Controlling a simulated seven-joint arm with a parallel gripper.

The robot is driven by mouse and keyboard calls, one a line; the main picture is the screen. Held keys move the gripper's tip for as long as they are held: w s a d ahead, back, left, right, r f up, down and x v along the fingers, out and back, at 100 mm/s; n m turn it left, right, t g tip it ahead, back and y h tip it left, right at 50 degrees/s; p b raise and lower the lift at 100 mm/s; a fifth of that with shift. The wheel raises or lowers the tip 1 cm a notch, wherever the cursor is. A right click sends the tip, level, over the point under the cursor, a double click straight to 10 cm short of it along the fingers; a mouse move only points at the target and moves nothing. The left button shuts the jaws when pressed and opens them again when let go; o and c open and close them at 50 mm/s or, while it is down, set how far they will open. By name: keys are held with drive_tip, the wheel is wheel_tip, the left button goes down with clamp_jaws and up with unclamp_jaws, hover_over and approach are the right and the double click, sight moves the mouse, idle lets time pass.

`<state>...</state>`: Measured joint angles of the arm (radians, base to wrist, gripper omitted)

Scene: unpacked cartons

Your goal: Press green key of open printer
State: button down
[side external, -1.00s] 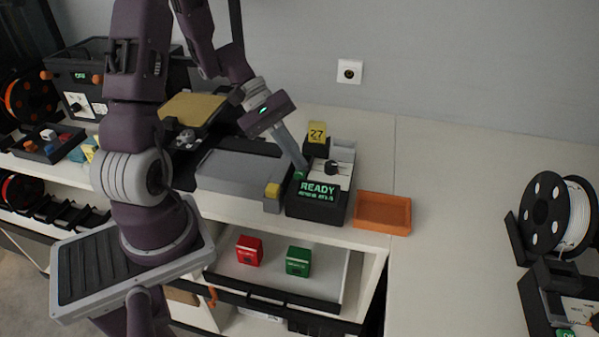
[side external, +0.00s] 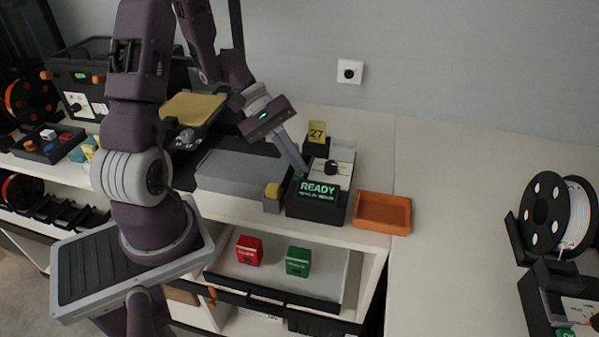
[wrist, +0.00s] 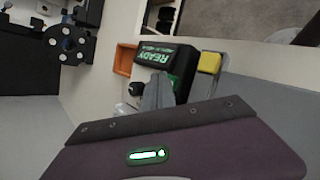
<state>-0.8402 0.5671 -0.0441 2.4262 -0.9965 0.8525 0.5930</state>
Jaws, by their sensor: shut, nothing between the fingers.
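The printer's control box (side external: 318,208) is black with a lit green READY display (side external: 318,189). It also shows in the wrist view (wrist: 179,57). The green key (side external: 299,177) is at the box's left top corner, mostly hidden by my fingers. A sliver of green shows beside the fingers in the wrist view (wrist: 172,80). My gripper (side external: 303,172) is shut and empty, pointing down with its fingertips at the key. I cannot tell whether they touch it. A black knob (side external: 331,167) sits on the white panel to the right of the fingers.
A grey printer bed (side external: 238,174) with a yellow block (side external: 272,191) lies left of the box. An orange tray (side external: 382,212) stands to its right. A yellow 27 tag (side external: 317,131) stands behind. Below, an open drawer (side external: 325,279) holds red (side external: 249,251) and green (side external: 298,261) cubes.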

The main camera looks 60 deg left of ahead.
drive_tip(key=shift+f, duration=0.2)
drive_tip(key=shift+r, duration=0.1)
idle(0.4)
drive_tip(key=shift+r, duration=0.85)
